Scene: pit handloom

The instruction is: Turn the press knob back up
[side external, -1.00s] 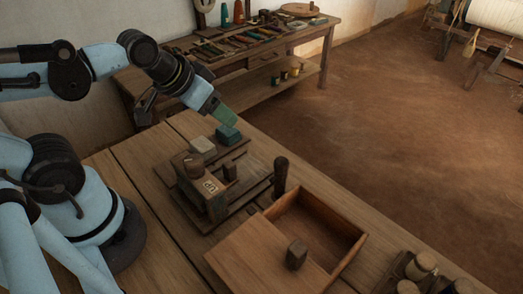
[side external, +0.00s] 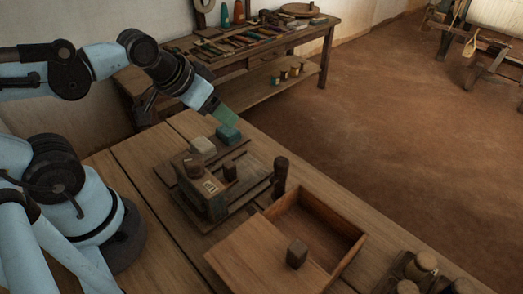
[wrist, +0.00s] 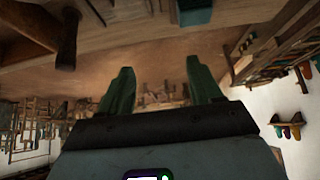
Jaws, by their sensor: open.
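The wooden press (side external: 214,203) stands on the bench with a small marked plate (side external: 210,187) on top, too small to read surely. A round brown knob (side external: 193,162) sits at its upper left and a darker small peg (side external: 230,172) at its right; I cannot tell for certain which is the press knob. My gripper (side external: 227,117) is open and empty, its green fingers above and behind the press, close over a teal block (side external: 228,135). In the wrist view, the parted fingertips of my gripper (wrist: 160,64) have nothing between them; the teal block (wrist: 195,12) shows at the top edge.
A pale block (side external: 202,145) sits left of the teal one. A dark upright post (side external: 280,175) stands right of the press. An open drawer box (side external: 318,227) with a knobbed lid (side external: 258,252) lies in front. Spools (side external: 420,267) stand at lower right.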

